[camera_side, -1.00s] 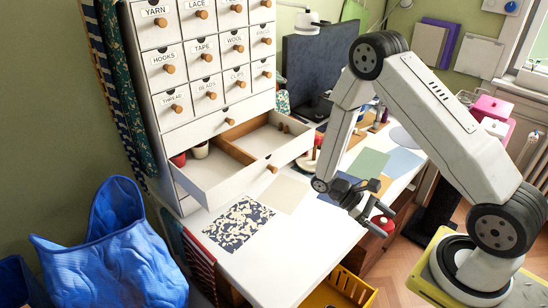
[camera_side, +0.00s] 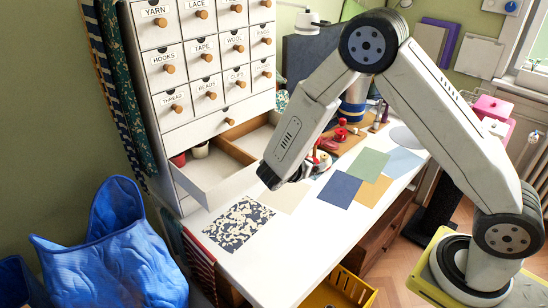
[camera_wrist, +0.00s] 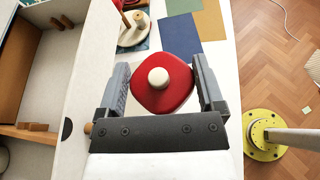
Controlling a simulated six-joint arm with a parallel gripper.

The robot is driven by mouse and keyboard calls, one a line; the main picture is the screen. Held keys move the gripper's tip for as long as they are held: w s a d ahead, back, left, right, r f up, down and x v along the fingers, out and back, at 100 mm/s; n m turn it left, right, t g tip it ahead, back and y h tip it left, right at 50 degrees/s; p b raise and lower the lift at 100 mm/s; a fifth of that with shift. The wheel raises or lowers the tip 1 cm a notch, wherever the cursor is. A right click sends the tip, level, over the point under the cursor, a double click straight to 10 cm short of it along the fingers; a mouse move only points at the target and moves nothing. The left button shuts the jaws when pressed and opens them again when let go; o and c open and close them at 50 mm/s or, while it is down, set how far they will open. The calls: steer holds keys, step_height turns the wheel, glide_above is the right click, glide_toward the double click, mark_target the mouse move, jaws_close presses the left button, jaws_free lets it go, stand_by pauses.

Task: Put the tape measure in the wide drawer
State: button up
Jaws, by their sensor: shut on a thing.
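The tape measure (camera_wrist: 152,99) is a red rounded case with a cream button in the middle. My gripper (camera_wrist: 161,64) is shut on it, with a finger on each side in the wrist view. In the side view my gripper (camera_side: 283,178) hangs by the front of the wide drawer (camera_side: 225,188), and the tape measure is hidden there. The wide drawer is pulled open at the bottom of the white cabinet, with a wooden divider (camera_side: 237,152) inside. The drawer also shows at the left of the wrist view, so the tape measure is just outside its front.
Small labelled drawers (camera_side: 205,63) stand above the wide drawer. A red item and a pale one (camera_side: 200,150) are in its left compartment. Coloured sheets (camera_side: 340,189) lie flat on the white table. A round holder with pegs (camera_wrist: 132,35) stands near the drawer front.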

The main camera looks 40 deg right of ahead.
steer(key=w+a+r+n+t+y, duration=0.4)
steer(key=w+a+r+n+t, duration=0.3)
steer(key=w+a, duration=0.3)
steer(key=shift+a+r+n+t, duration=0.45)
steer(key=shift+a+r, duration=0.2)
steer(key=shift+a, duration=0.6)
steer(key=shift+w, duration=0.2)
steer(key=w+f, duration=0.3)
steer(key=w, duration=0.1)
steer(key=w+f, duration=0.3)
steer(key=w, duration=0.1)
steer(key=w+f, duration=0.2)
steer(key=w, duration=0.2)
steer(key=shift+w+a+f, duration=0.3)
steer(key=shift+a+f, duration=0.1)
steer(key=shift+w+f, duration=0.4)
